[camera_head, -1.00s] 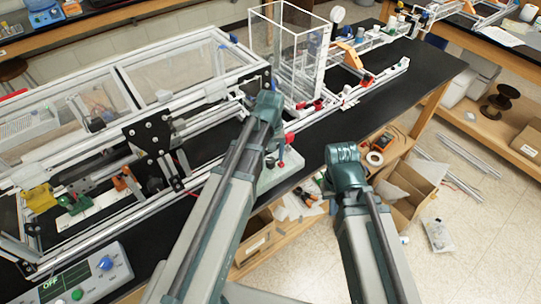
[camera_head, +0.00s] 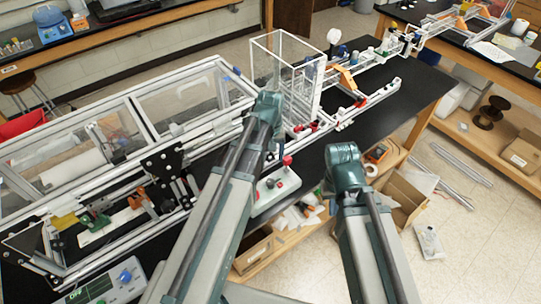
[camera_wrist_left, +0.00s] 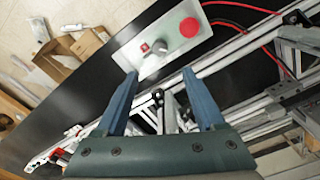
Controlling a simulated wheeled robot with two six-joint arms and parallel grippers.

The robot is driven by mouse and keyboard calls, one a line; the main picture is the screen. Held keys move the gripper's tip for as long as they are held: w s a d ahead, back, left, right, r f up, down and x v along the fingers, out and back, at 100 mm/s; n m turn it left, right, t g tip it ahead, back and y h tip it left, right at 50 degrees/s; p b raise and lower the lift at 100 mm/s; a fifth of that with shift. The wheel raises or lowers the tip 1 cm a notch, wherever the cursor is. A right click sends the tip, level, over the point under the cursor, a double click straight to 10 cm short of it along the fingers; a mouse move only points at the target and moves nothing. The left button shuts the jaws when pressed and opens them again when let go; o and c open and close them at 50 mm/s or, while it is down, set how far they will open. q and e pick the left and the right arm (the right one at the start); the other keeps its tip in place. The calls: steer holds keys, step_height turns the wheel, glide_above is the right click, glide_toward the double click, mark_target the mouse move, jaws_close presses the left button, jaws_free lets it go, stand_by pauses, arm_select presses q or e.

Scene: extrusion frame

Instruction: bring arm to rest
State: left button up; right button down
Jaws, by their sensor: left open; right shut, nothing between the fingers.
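My left arm (camera_head: 215,210) reaches up and forward beside the extrusion frame, bent at its far joint (camera_head: 268,105). In the left wrist view my left gripper (camera_wrist_left: 160,73) is open, its two blue fingers apart with nothing held between them. Beyond the fingertips are a control box (camera_wrist_left: 150,62) with a red button and aluminium rails. My right arm (camera_head: 370,235) reaches forward over the floor side of the bench. Its rounded end joint (camera_head: 343,165) shows, but the right gripper is hidden.
The extrusion frame (camera_head: 130,105) with clear panels fills the bench at left. A clear box (camera_head: 302,75) stands behind my left arm. The same control box (camera_head: 285,187) lies near the bench edge. Cardboard boxes (camera_head: 400,200) sit below; open floor lies at right.

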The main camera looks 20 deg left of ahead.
stand_by(0.5)
arm_select(q)
steer(key=s+d+f+m+y+b, duration=0.1)
steer(key=s+d+f+m+b, duration=0.7)
steer(key=s+f+b, duration=0.5)
steer(key=shift+s+d+f+b, duration=0.35)
steer(key=shift+s+d+b, duration=0.2)
steer(key=shift+d, duration=0.7)
